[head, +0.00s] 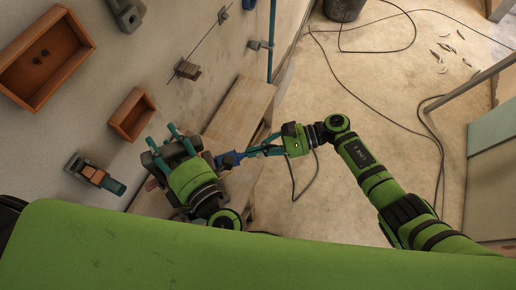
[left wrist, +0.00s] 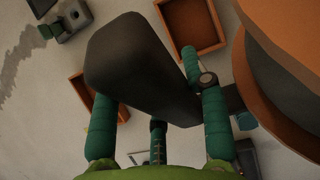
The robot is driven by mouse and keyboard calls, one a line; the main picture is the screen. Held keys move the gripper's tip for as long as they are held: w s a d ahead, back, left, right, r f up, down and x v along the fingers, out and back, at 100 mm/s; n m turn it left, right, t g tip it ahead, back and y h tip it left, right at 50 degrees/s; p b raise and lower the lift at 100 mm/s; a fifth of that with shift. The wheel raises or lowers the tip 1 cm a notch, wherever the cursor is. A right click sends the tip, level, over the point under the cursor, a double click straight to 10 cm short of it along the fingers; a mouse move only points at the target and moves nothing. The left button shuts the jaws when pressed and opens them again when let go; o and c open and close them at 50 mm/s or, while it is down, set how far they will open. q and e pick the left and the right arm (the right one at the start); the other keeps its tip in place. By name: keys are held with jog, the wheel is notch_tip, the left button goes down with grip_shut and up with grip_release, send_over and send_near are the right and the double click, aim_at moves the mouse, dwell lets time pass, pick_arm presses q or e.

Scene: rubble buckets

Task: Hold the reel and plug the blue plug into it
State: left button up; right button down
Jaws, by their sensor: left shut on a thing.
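My left gripper (head: 161,137) is at the lower left of the head view, its teal fingers around the dark handle of the reel. In the left wrist view the dark handle (left wrist: 140,70) lies between the fingers, and the reel's large orange and dark drum (left wrist: 285,75) fills the right side. In the head view my gripper hides most of the reel. The blue plug (head: 230,158) is just right of the left gripper. My right gripper (head: 250,152) reaches in from the right and appears shut on it. I cannot tell whether the plug touches the reel.
Two wooden boxes (head: 84,42) (head: 151,97) and an orange-and-grey tool (head: 97,177) are on the pale grey surface at left. A wooden board (head: 245,110) lies behind the grippers. Dark cables (head: 345,85) run over the floor, with a bucket (head: 343,8) at the top.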

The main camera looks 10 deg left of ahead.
pick_arm(q)
jog(key=shift+w+d, duration=0.1)
jog(key=shift+d, duration=0.1)
pick_arm(e)
jog(key=shift+s+a, duration=0.3)
jog(key=shift+a, duration=0.1)
pick_arm(q)
jog(key=shift+a, duration=0.15)
pick_arm(e)
jog(key=v, duration=1.4)
jog(key=shift+w+d+f, duration=0.3)
jog(key=shift+w, duration=0.2)
pick_arm(q)
jog(key=o, duration=1.2)
